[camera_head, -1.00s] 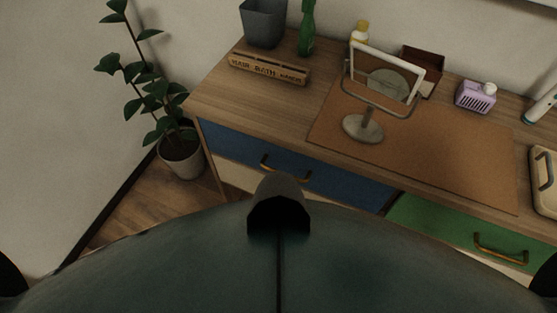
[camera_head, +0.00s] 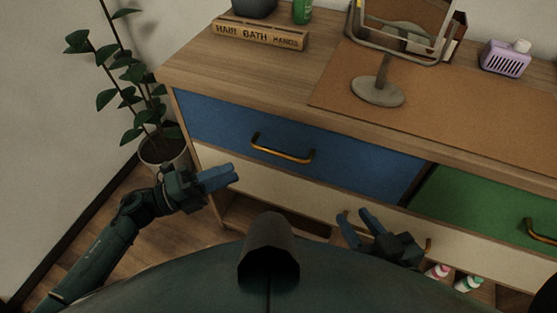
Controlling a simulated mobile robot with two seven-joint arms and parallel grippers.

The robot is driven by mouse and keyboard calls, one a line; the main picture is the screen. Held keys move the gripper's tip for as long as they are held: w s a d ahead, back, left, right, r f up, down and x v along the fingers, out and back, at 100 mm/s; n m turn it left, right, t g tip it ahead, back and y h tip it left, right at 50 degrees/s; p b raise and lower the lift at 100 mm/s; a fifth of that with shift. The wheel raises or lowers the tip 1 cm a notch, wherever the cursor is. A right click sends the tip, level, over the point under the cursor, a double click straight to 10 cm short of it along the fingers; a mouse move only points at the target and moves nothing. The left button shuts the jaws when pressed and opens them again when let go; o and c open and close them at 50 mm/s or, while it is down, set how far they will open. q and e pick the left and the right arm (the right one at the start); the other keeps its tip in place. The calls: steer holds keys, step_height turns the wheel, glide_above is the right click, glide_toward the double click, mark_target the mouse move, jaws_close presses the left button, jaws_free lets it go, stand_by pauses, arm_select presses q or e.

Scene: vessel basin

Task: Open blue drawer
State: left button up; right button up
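The blue drawer (camera_head: 355,167) is in the upper row of the wooden cabinet, left of the green drawer, and its front looks flush and shut. Its brass bar handle (camera_head: 283,154) is in the middle of the front. My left gripper (camera_head: 226,175) is in front of the cabinet, left of and below the handle, apart from it. Its blue fingers overlap in this view, so their gap cannot be judged. My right gripper (camera_head: 354,220) is below and right of the handle, before the cream drawer, fingers apart and empty.
The green drawer (camera_head: 490,205) is to the right. A potted plant (camera_head: 160,150) stands left of the cabinet by the wall. On top are a round-based mirror stand (camera_head: 378,92), a wooden lettered block (camera_head: 260,34) and a purple container (camera_head: 504,60). Bottles stand on the lower shelf.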

mark_target(278, 152)
arm_select(q)
steer(key=x, duration=1.2)
steer(key=shift+w+d+r, duration=0.1)
steer(key=shift+d+r, duration=0.15)
steer(key=shift+d, duration=0.05)
jaws_close()
